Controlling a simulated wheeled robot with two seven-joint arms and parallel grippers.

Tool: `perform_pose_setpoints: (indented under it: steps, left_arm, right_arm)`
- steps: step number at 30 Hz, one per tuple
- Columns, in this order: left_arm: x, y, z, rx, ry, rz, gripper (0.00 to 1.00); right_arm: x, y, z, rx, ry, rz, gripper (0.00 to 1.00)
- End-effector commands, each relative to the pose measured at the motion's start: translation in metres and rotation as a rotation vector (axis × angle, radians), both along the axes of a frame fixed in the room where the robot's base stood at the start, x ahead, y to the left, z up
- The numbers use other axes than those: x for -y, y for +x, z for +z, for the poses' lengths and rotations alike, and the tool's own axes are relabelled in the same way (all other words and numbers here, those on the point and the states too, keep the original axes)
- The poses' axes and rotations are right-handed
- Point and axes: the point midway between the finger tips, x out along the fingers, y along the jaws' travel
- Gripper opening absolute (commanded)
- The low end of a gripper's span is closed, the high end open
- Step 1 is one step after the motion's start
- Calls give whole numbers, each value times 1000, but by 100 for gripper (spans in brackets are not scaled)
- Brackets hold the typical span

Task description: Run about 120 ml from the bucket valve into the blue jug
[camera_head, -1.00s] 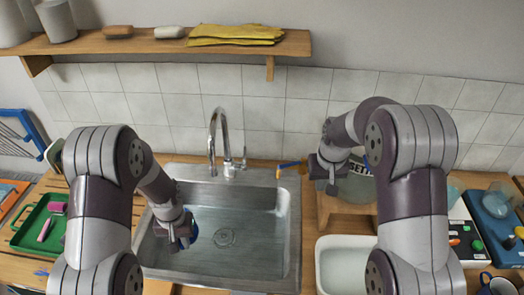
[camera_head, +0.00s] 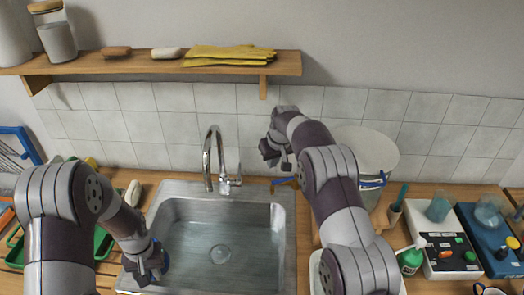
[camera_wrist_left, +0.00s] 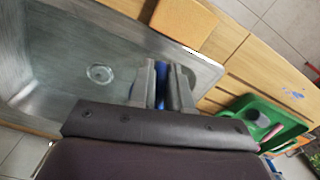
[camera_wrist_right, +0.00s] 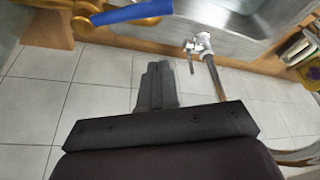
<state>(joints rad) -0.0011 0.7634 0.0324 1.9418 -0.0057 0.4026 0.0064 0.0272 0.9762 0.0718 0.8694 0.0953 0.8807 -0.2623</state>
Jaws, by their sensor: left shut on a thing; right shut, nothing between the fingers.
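The pale grey bucket (camera_head: 365,152), with a lid and a blue band, stands behind the sink's right side. Its brass valve (camera_wrist_right: 150,22) with a blue lever (camera_wrist_right: 130,14) shows at the top of the right wrist view; in the head view, the lever (camera_head: 284,182) is partly behind my right arm. My right gripper (camera_head: 276,155) is shut and empty, apart from the valve, near the back wall. My left gripper (camera_head: 158,268) is shut on the blue jug (camera_wrist_left: 162,82) at the sink's front left. The jug is mostly hidden by the fingers, so its contents cannot be seen.
The steel sink (camera_head: 283,240) has a tall tap (camera_head: 210,160) at its back. A green tray (camera_wrist_left: 286,126) lies left of the sink. A green bottle (camera_head: 410,258) and a scale-like device (camera_head: 448,240) stand at the right. A shelf (camera_head: 120,62) hangs above.

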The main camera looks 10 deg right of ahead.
Motion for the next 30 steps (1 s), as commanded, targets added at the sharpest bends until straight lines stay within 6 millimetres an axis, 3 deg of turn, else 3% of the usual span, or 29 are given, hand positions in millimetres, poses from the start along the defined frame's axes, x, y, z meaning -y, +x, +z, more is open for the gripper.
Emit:
perform_pose_setpoints:
  steps: [3, 10, 30]
  left_arm:
    - [0, 0, 15, 1, 0, 0, 0]
    - [0, 0, 24, 1, 0, 0, 0]
    - [0, 0, 18, 1, 0, 0, 0]
  right_arm:
    - [2, -8, -5, -2, 1, -2, 0]
    - [6, -33, -14, -2, 0, -1, 0]
    - [4, -42, -18, 0, 1, 30, 0]
